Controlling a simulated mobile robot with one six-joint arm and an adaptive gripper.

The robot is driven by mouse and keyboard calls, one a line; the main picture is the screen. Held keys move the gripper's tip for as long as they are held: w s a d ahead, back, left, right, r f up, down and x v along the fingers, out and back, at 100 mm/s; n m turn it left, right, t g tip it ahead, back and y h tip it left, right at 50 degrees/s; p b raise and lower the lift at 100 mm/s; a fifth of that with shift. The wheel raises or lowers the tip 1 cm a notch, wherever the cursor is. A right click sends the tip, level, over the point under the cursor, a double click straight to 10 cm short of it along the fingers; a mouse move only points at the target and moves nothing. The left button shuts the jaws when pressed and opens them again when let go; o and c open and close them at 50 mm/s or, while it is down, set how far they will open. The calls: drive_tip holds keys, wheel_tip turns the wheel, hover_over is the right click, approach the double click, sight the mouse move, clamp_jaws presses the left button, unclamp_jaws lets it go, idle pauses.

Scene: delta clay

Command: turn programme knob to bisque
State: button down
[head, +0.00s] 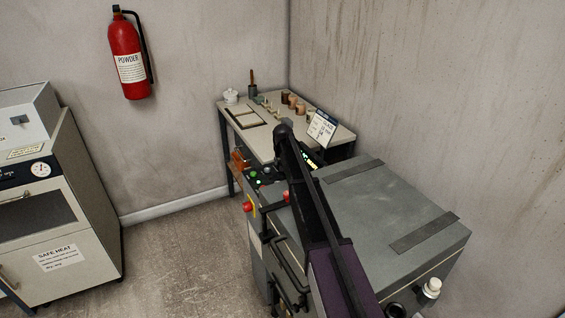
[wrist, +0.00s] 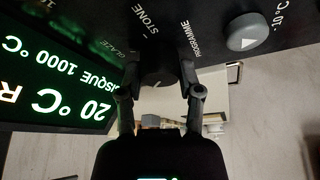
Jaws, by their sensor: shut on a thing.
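The programme knob (wrist: 158,68) is a dark round knob on the black control panel, upside down in the wrist view. My gripper (wrist: 160,82) is shut on it, one finger on each side. The words STONE, GLAZE and PROGRAMME are printed around it; I cannot tell where its pointer stands. The green display (wrist: 50,85) beside it reads BISQUE 1000 °C and 20 °C, partly cut off. In the head view the panel is at the kiln's (head: 390,210) far left corner, and my arm hides the gripper and knob.
A grey round button (wrist: 247,31) marked -10 °C is close to the knob. A red and yellow stop button (head: 248,206) is on the kiln's front. A table (head: 262,140) with clay pieces and a card (head: 322,128) stands behind. Open floor (head: 180,250) lies left.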

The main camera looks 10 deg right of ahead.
drive_tip(key=shift+m+h, duration=0.5)
drive_tip(key=shift+m, duration=0.7)
drive_tip(key=shift+c, duration=1.3)
unclamp_jaws()
